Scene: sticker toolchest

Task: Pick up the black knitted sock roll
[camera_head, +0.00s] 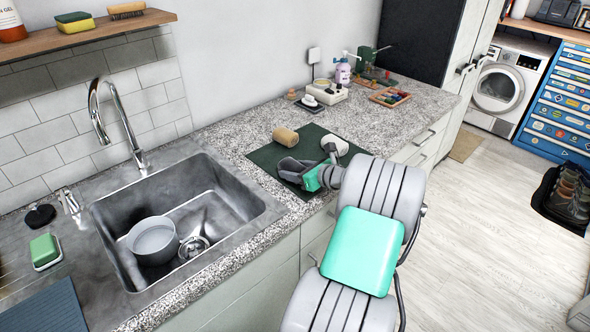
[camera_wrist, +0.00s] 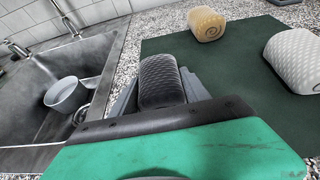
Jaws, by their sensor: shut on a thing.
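The black knitted sock roll (camera_wrist: 161,80) is dark with a ribbed texture and sits between the fingers of my gripper (camera_wrist: 156,95) in the wrist view. My gripper is shut on it. In the head view my gripper (camera_head: 298,170) is over the front left part of the dark green mat (camera_head: 266,156), and the sock roll is hard to tell apart from the fingers there. Whether the roll touches the mat cannot be told.
A sink (camera_head: 251,202) with a grey pot (camera_head: 153,241) is left of the mat. Behind the mat on the granite counter are a white device (camera_head: 327,92), a pump bottle (camera_head: 343,73) and a wooden tray (camera_head: 390,97). The counter right of the mat has some free room.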

